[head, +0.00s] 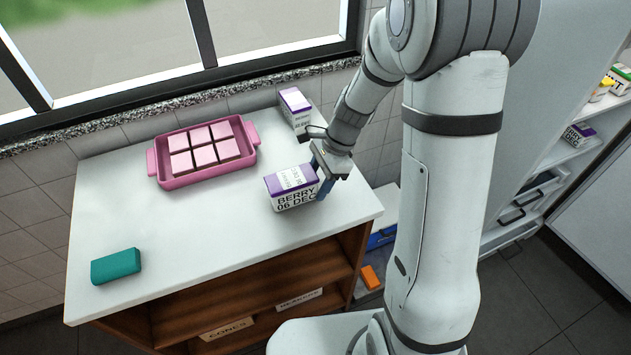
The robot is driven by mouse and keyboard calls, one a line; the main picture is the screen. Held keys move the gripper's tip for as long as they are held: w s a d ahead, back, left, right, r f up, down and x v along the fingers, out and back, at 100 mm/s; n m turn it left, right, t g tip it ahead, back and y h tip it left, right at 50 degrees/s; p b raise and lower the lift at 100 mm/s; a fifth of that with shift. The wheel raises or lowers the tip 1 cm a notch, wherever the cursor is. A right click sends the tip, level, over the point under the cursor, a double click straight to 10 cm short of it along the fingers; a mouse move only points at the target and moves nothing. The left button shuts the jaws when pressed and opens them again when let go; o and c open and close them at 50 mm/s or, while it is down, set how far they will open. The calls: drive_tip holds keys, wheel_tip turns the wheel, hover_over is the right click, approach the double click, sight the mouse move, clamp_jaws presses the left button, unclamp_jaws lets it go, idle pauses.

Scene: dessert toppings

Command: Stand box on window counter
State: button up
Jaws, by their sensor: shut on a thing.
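A white box with a purple top, marked "BERRY 06 DEC" (291,197), is at the right part of the white window counter (195,245). My gripper (323,180) is shut on its right side. The box looks upright, with its lettering facing front. Its base is at or very close to the counter top; I cannot tell whether it touches. A second white box with a purple top (295,108) stands at the back right of the counter, behind my gripper and apart from the held box.
A pink tray (249,161) with several pink squares stands at the back. A teal block (116,266) lies at the front left. The counter's middle is clear. Shelves below carry labels. A cabinet at right holds another similar box (577,134).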

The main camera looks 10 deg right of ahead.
drive_tip(key=shift+f, duration=0.3)
drive_tip(key=shift+f, duration=0.1)
drive_tip(key=o, duration=1.2)
drive_tip(key=shift+c, duration=0.2)
drive_tip(key=v, duration=1.2)
drive_tip(key=s+d+r+n+t+h, duration=0.2)
drive_tip(key=s+n, duration=0.5)
drive_tip(key=s, duration=0.1)
drive_tip(key=s+d+r+n+t+h, duration=0.2)
drive_tip(key=s+r+n, duration=0.1)
drive_tip(key=s+n, duration=0.5)
drive_tip(key=shift+s+r+p, duration=0.3)
drive_tip(key=shift+s+r, duration=0.05)
